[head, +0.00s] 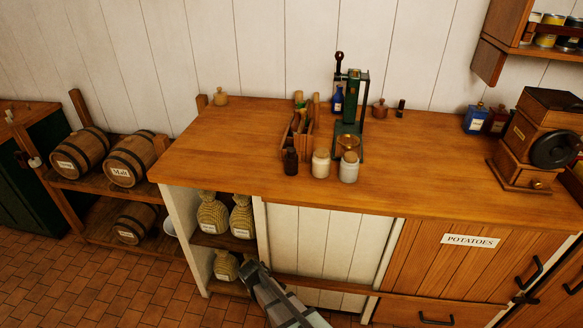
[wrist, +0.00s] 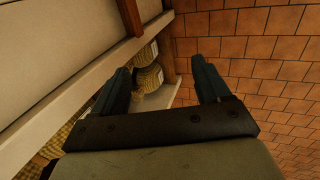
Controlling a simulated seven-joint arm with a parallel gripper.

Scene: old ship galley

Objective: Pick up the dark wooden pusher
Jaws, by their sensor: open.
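A small dark brown upright piece (head: 401,108) stands at the back of the wooden counter (head: 232,143), right of the green press (head: 354,110). It may be the dark wooden pusher, but it is too small to tell. My gripper (head: 256,270) is low in front of the cabinet, below the counter top and far from that piece. In the wrist view my gripper (wrist: 162,66) is open, with nothing between its two dark fingers. The wrist view shows no pusher, only the shelf with woven flasks (wrist: 147,75) and the tiled floor.
A wooden caddy (head: 298,135), a dark bottle (head: 290,161) and two pale jars (head: 321,163) crowd around the press. A small brown pot (head: 380,109) stands left of the dark piece. A coffee grinder (head: 535,140) is at right.

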